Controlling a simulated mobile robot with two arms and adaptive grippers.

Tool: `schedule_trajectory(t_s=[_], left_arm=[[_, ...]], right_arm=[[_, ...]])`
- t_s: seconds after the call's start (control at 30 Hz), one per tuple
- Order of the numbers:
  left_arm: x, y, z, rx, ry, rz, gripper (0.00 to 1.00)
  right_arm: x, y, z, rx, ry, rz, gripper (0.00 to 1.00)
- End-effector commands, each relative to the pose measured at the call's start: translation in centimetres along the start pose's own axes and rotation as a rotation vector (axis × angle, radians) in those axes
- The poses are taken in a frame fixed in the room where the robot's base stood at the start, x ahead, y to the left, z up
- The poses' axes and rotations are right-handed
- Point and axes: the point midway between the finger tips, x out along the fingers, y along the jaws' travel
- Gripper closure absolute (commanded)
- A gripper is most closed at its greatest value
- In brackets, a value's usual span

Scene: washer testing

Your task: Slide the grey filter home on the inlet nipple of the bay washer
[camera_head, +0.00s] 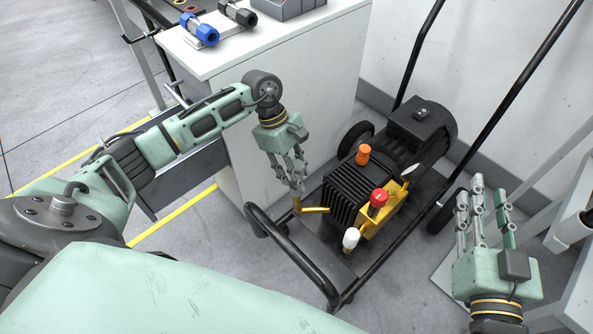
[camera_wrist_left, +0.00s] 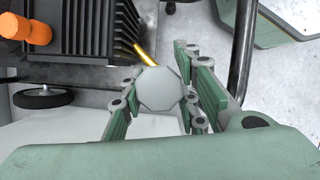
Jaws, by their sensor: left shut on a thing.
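The grey filter (camera_wrist_left: 160,88) shows its faceted end in the left wrist view, between the fingers of my left gripper (camera_head: 297,184). In the head view the fingers mostly hide it. My left gripper is shut on it. The brass inlet nipple (camera_head: 314,209) sticks out from the left of the bay washer (camera_head: 351,194) and bends up just below the fingertips. In the left wrist view the nipple (camera_wrist_left: 144,54) runs behind the filter. I cannot tell how far the filter sits on it. My right gripper (camera_head: 488,196) is open and empty at the right.
The washer stands in a black wheeled frame (camera_head: 287,255) with an orange cap, a red knob and a white knob (camera_head: 351,237). A white cabinet (camera_head: 301,87) stands behind my left arm, with a blue fitting (camera_head: 203,32) and a black fitting (camera_head: 238,14) on top.

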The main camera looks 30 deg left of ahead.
Motion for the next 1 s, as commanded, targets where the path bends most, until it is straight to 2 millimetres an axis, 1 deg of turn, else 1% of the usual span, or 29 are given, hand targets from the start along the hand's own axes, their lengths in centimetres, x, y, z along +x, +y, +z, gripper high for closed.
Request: schedule_trajectory(t_s=[0.63, 1.0], left_arm=[[0.5, 0.0, -0.2, 0.0, 0.0, 0.001, 0.99], [0.5, 0.0, -0.2, 0.0, 0.0, 0.001, 0.99]], right_arm=[[0.0, -0.3, -2.2, 0.004, 0.116, -0.005, 0.7], [0.0, -0.3, -2.7, 0.005, 0.139, -0.006, 0.7]])
